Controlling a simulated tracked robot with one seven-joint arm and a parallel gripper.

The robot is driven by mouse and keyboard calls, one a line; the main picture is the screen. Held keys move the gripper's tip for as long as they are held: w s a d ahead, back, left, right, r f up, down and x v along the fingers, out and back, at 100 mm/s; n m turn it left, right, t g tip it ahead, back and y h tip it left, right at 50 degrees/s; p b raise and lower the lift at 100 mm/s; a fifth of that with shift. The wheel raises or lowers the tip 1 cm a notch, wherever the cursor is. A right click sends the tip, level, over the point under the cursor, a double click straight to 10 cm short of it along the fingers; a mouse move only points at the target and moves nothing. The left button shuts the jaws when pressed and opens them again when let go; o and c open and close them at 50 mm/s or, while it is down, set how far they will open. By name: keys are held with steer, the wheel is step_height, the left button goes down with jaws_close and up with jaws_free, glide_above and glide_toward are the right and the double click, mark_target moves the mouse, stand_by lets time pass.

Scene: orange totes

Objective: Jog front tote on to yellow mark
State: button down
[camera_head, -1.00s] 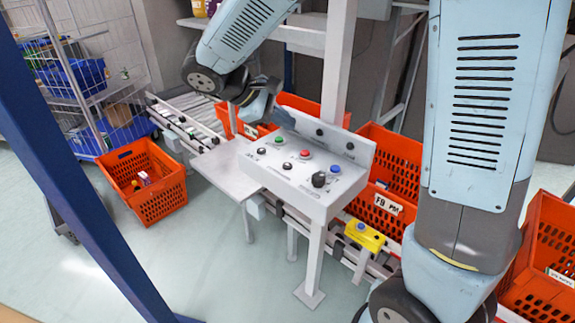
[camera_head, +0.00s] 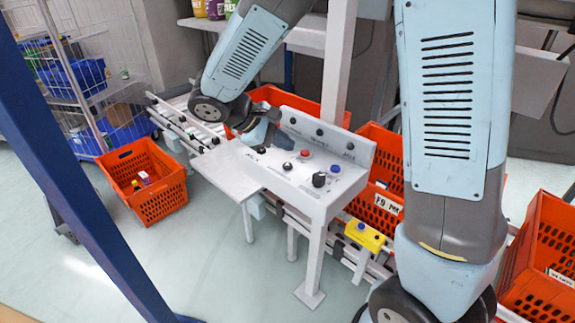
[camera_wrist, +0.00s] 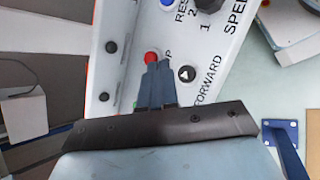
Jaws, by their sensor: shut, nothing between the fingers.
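The grey control panel (camera_head: 300,193) stands mid-picture in the head view. My gripper (camera_head: 259,146) is over its left part, fingers shut and empty, hiding the green button and the left black button. In the wrist view the fingertips (camera_wrist: 160,64) appear between the red button (camera_wrist: 152,57) and the black arrow button (camera_wrist: 187,73) by "FORWARD". I cannot tell whether they touch the panel. An orange tote (camera_head: 272,94) is behind the panel, and another with a label (camera_head: 385,203) is right of it. Which is the front tote is unclear; I see no clear yellow mark.
A yellow box with a blue button (camera_head: 365,237) is below the panel by the conveyor. An orange tote (camera_head: 145,180) holding small items stands on the floor at left; another (camera_head: 545,265) is at right. A blue post (camera_head: 85,180) crosses the left. A speed knob (camera_head: 319,180) is on the panel.

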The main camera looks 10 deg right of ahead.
steer(key=shift+f, duration=1.5)
steer(key=shift+f, duration=0.8)
stand_by(1.8)
steer(key=shift+r, duration=0.9)
steer(key=shift+r, duration=2.5)
